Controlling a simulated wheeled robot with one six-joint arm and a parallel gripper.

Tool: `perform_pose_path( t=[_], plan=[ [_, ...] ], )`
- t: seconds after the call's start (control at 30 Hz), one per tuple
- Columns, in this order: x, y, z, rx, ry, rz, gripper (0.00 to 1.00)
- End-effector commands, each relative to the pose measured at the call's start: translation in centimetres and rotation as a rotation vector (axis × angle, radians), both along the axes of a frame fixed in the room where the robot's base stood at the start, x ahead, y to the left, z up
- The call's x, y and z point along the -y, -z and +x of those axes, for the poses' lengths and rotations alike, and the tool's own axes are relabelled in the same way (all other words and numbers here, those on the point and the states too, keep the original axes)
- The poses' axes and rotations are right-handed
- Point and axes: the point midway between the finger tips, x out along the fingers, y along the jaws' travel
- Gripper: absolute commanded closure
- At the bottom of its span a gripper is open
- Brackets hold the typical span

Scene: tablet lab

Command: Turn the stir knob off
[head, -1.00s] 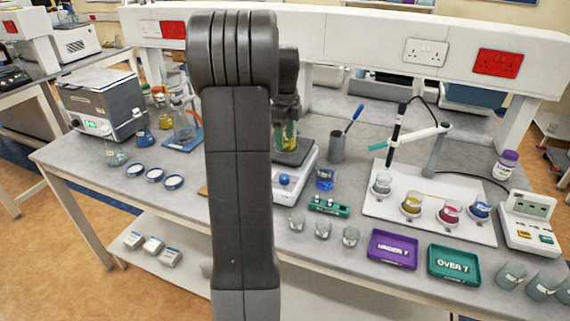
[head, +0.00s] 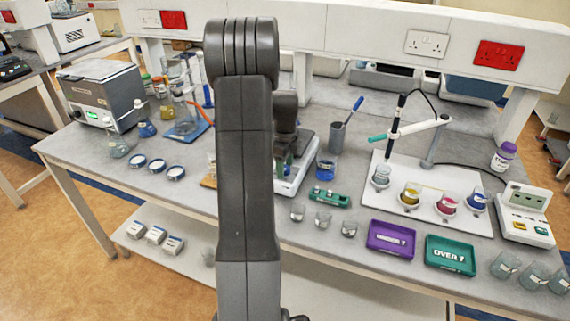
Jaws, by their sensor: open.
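The white hotplate stirrer (head: 292,185) stands on the bench at the middle, partly covered by my arm. Its front face is mostly hidden, and I cannot see the stir knob, so its setting cannot be told. My gripper (head: 286,158) shows only in part at the right edge of my arm, over the stirrer. It is open, with its fingertips largely hidden. Whether it touches anything cannot be told. A beaker on the stirrer's plate is barely visible behind the gripper.
A beaker of blue liquid (head: 325,170) and a green rack (head: 330,198) stand right of the stirrer. Small empty beakers (head: 323,219) stand in front. A dark cup (head: 337,138) with a blue-handled tool is behind. Purple (head: 391,240) and green (head: 450,256) trays lie further right.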

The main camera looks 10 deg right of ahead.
Motion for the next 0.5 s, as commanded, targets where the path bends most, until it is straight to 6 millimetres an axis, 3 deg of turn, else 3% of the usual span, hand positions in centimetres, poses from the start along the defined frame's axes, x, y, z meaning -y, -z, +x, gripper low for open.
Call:
perform_pose_path(
  t=[0.13,0.37,0.5],
  plan=[
    [-0.01,0.0,-0.01,0.0,0.0,0.0,0.48],
    [-0.01,-0.03,-0.01,0.0,0.0,0.0,0.91],
    [0.0,-0.04,0.0,0.0,-0.002,0.0,0.92]
  ],
)
